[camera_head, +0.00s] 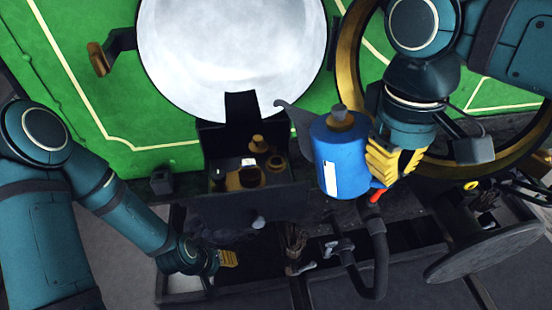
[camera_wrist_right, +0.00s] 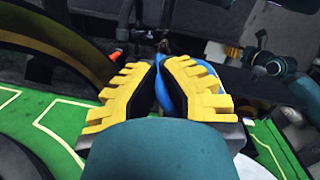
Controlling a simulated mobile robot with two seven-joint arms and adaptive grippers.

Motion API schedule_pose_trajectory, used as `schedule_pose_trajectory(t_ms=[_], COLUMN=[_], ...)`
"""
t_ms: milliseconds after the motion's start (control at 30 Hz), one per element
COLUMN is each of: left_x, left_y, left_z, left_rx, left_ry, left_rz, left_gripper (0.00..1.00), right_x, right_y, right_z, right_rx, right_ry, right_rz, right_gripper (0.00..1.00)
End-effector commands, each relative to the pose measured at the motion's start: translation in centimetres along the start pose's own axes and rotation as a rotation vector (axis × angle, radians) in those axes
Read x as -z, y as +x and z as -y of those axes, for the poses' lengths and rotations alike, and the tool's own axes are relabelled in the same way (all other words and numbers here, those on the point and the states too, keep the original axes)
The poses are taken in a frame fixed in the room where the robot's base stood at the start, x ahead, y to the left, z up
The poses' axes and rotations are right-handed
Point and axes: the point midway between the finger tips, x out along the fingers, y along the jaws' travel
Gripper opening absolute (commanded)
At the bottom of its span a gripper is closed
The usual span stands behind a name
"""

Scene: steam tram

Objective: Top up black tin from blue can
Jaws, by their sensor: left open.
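The blue can (camera_head: 341,160) has a grey spout toward the upper left, a brass-and-grey cap and a white label. My right gripper (camera_head: 393,160) is shut on its handle side and holds it right of a black open-topped box with brass fittings (camera_head: 222,135). In the right wrist view, part of the blue can (camera_wrist_right: 176,90) shows between the yellow fingers (camera_wrist_right: 160,85). I cannot tell for sure which part is the black tin; the box is the likeliest. My left gripper (camera_head: 228,258) is open and empty below the box; it also shows in the wrist view (camera_wrist_right: 233,53).
A large white round surface (camera_head: 232,50) lies on the green panel (camera_head: 80,70) behind the box. A brass-rimmed wheel (camera_head: 350,50) is behind my right arm. A dark curved pipe (camera_head: 380,260) and a grey disc (camera_head: 485,250) stand near the can. A brass-ended handle (camera_head: 98,58) juts out upper left.

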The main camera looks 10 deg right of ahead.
Motion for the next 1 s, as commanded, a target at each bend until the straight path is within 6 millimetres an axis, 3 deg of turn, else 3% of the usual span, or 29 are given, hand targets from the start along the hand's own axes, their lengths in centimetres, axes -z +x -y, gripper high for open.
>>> schedule_pose_trajectory(t_ms=[600,1000], left_x=[0.3,0.3], left_y=[-2.5,-2.5], left_z=[-0.9,-0.9], left_rx=[0.0,0.0], left_ry=[0.0,0.0], left_rz=[0.0,0.0], left_gripper=[0.5,0.5], right_x=[-0.2,-0.2], right_y=[-1.8,-1.7], right_z=[-0.1,-0.1], right_rx=[-0.037,-0.039], right_ry=[-0.003,-0.003], right_rz=[0.074,0.077], right_gripper=[0.0,0.0])
